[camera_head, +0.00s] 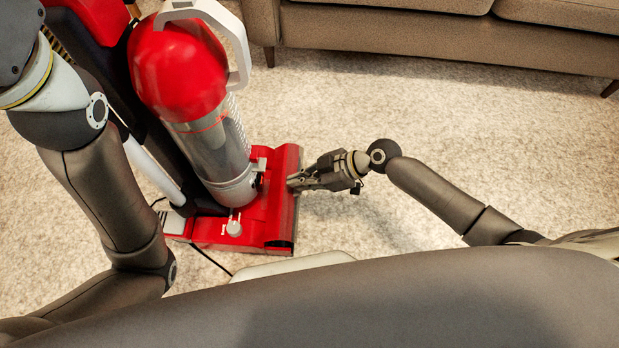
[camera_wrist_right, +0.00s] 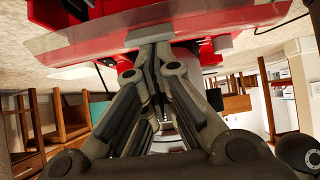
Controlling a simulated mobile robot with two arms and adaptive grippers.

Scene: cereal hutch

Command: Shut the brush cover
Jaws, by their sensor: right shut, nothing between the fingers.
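A red upright vacuum cleaner (camera_head: 185,75) stands on the carpet with its floor head (camera_head: 262,210) turned right. The brush cover appears to be the front strip of the head; in the right wrist view a translucent band (camera_wrist_right: 90,47) runs along the red head. How far the cover is open I cannot tell. My right gripper (camera_head: 291,184) is at the head's front edge, coming from the right. In the right wrist view its fingers (camera_wrist_right: 157,50) are together and empty, their tips at a grey tab on the band; contact is unclear. My left gripper is out of view.
A brown sofa (camera_head: 450,40) stands along the back. Open carpet (camera_head: 450,120) lies to the right of the vacuum. A dark cord (camera_head: 208,258) runs on the floor near the head. My left arm is close to the vacuum's left side.

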